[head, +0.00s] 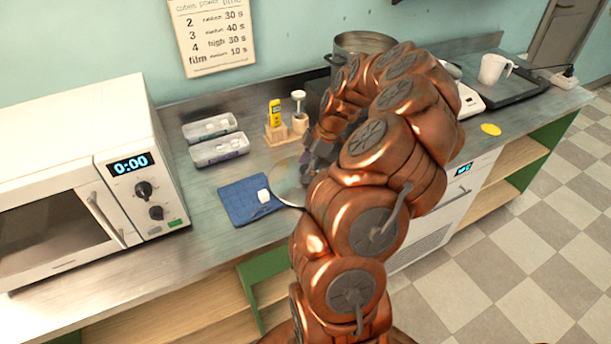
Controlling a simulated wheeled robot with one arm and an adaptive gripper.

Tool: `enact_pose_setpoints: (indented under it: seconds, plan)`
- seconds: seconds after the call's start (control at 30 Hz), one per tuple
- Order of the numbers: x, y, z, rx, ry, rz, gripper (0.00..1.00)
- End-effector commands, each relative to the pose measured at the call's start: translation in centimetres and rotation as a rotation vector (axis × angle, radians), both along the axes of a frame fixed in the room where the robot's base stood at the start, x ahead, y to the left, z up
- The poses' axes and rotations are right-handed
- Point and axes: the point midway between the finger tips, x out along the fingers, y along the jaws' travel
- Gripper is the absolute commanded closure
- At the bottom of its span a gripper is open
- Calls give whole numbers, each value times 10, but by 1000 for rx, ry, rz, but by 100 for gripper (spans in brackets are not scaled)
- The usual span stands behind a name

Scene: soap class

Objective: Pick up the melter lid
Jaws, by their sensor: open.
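A clear round disc with a thin dark rim, which looks like the melter lid (284,190), shows beside the blue mat, partly hidden behind my copper-coloured arm. My gripper (308,168) is at the disc's right edge, small and partly covered by the arm. It is open. I cannot tell whether its fingers touch the disc. A large metal pot (362,42), perhaps the melter, stands at the back behind the arm, its lower part hidden.
A white microwave (75,190) stands at left. Two grey trays (212,127) and a wooden holder (276,136) with a yellow tool stand behind. A white jug (493,69) and yellow disc (490,130) are at right.

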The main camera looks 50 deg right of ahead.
Motion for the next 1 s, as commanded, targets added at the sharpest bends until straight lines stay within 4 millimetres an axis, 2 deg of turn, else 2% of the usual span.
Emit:
enact_pose_setpoints:
  seconds: [0.1, 0.33, 1.0]
  plan:
    - [1, 3, -7, 2, 3, 2, 28]
    - [2, 3, -8, 0, 0, 1, 30]
    - [2, 3, -8, 0, 0, 1, 100]
